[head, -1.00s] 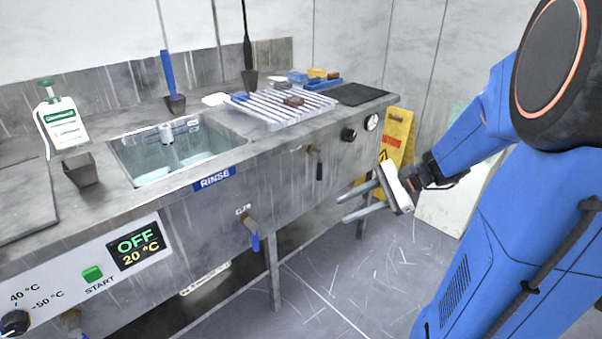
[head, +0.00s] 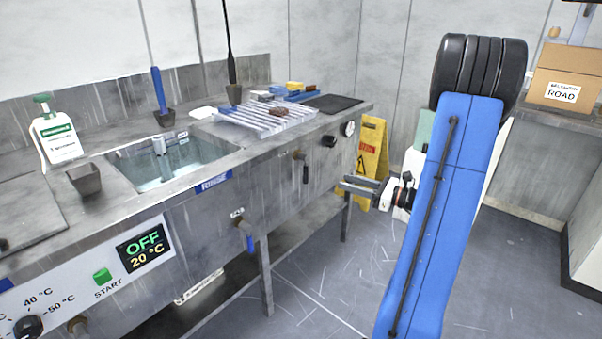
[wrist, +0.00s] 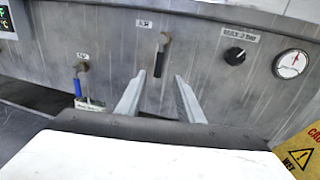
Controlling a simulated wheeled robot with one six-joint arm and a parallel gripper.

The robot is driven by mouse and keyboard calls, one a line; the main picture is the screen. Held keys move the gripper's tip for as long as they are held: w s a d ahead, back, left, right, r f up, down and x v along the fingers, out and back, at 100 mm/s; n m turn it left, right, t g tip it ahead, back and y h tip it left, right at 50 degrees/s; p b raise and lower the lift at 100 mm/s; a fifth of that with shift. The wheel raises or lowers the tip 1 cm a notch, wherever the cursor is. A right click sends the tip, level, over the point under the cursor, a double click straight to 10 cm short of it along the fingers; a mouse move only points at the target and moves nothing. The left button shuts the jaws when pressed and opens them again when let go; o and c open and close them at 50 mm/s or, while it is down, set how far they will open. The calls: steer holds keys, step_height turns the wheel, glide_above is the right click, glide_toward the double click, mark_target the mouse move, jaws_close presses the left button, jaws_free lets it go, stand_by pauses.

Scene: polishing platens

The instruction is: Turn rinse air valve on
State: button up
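The valve with a black lever (head: 305,170) sits on the steel front panel; its small label in the wrist view appears to read AIR. Its lever hangs straight down, and in the wrist view the lever (wrist: 160,62) shows just beyond and between my fingertips. My gripper (head: 342,186) is open and empty, to the right of the valve in the head view, with its fingers pointing at the panel. In the wrist view both fingers of my gripper (wrist: 160,80) are spread apart, and they do not appear to touch the lever.
A blue-handled valve (head: 246,238) is to the left, its lever also down. A black knob (wrist: 234,56) and a gauge (wrist: 291,64) are to the right. A yellow wet-floor sign (head: 371,150) stands beyond the bench's right end. A sink (head: 190,158) is set in the top.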

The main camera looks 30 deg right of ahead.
mark_target(306, 170)
steer(key=x, duration=1.6)
steer(key=shift+w+a, duration=0.25)
steer(key=shift+w, duration=0.1)
steer(key=shift+c, duration=0.7)
jaws_close()
